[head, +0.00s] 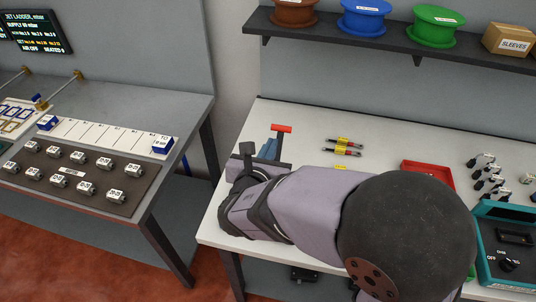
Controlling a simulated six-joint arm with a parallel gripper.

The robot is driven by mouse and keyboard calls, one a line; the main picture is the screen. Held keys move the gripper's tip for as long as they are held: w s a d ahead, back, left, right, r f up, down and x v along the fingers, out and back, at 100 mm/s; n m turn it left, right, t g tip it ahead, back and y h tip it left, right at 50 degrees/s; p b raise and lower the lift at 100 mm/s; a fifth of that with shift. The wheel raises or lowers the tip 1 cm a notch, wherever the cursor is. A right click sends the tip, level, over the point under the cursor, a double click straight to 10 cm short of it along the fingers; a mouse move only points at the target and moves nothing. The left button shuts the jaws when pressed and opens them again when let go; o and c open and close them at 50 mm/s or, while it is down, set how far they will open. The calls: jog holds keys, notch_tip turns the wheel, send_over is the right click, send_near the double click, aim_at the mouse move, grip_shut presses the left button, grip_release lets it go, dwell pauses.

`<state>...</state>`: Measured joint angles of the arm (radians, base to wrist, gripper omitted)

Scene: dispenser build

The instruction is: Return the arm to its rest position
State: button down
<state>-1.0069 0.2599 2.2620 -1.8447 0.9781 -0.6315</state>
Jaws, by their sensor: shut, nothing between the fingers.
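My arm reaches across the white workbench (222,214) from the lower right toward the left. My gripper (247,163) is at the far end of it, over the left part of the bench, partly hidden by my own wrist. It is shut and holds nothing. A blue tool with a red bar on top (281,128) stands just behind the gripper. In this view the gripper overlaps its lower part, and I cannot tell whether they touch.
Red-and-yellow parts (343,141), a red tray (428,167), small connectors (484,171) and a teal device (496,275) lie to the right. A shelf (350,42) with spools is above. A grey table (165,108) with several labelled blocks stands left, across a gap.

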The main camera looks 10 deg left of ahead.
jog(key=shift+v, duration=1.65)
jog(key=shift+w+r, duration=0.1)
jog(key=s+d+f+m+g+h, duration=0.1)
jog(key=s+d+f+m+g, duration=0.6)
jog(key=s+m, duration=0.4)
jog(key=s+d+f+m+g+h, duration=0.2)
jog(key=s+d+f+m+g, duration=0.35)
jog(key=s+f+m, duration=0.4)
jog(key=w+d+r+m+g+y, duration=0.1)
jog(key=w+d+m, duration=0.1)
jog(key=d+m, duration=0.5)
jog(key=w+d+m+y, duration=0.2)
jog(key=w+d+m, duration=0.1)
jog(key=d+m, duration=0.4)
jog(key=shift+r+m+g, duration=0.35)
jog(key=shift+m, duration=0.4)
